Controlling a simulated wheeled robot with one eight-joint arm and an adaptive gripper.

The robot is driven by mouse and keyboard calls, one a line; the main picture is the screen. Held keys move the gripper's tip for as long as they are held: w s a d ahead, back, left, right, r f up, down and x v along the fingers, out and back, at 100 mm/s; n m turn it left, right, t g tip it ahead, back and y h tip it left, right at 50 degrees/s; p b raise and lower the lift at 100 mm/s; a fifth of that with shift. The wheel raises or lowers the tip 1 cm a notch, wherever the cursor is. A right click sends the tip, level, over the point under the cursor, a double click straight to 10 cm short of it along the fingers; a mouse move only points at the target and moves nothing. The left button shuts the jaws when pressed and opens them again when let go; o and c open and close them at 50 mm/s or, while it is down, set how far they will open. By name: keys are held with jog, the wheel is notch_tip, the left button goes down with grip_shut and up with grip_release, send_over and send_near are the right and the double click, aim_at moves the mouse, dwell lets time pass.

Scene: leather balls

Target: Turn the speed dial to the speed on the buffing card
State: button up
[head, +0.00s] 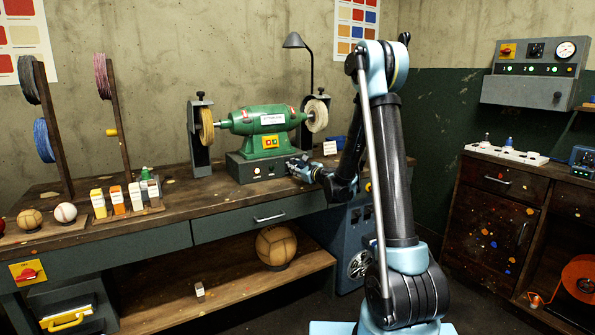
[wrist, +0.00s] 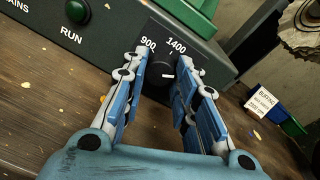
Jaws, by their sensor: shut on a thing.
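The speed dial (wrist: 159,70) is a dark round knob on the front of the grinder's base, under the printed marks 900 and 1400. Its white pointer line points to the right in the wrist view, past 1400, towards the right finger. My gripper (wrist: 163,62) has its blue-padded fingers on both sides of the dial and is shut on it. In the head view my gripper (head: 296,166) hides the dial. The buffing card (wrist: 262,103) is a small white card on the bench; its lines are too small to read surely. The card also shows in the head view (head: 330,148).
A green RUN button (wrist: 78,11) is left of the dial. The green buffing machine (head: 265,122) stands on the workbench (head: 190,205) with a wheel at each end. Balls and small boxes sit at the bench's left.

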jog(key=shift+w+m, duration=0.15)
jog(key=shift+m, duration=0.15)
jog(key=o, duration=1)
jog(key=shift+o, duration=0.2)
jog(key=shift+d, duration=0.1)
jog(key=f+v, duration=0.1)
jog(key=v, duration=1.1)
jog(key=shift+r, duration=0.35)
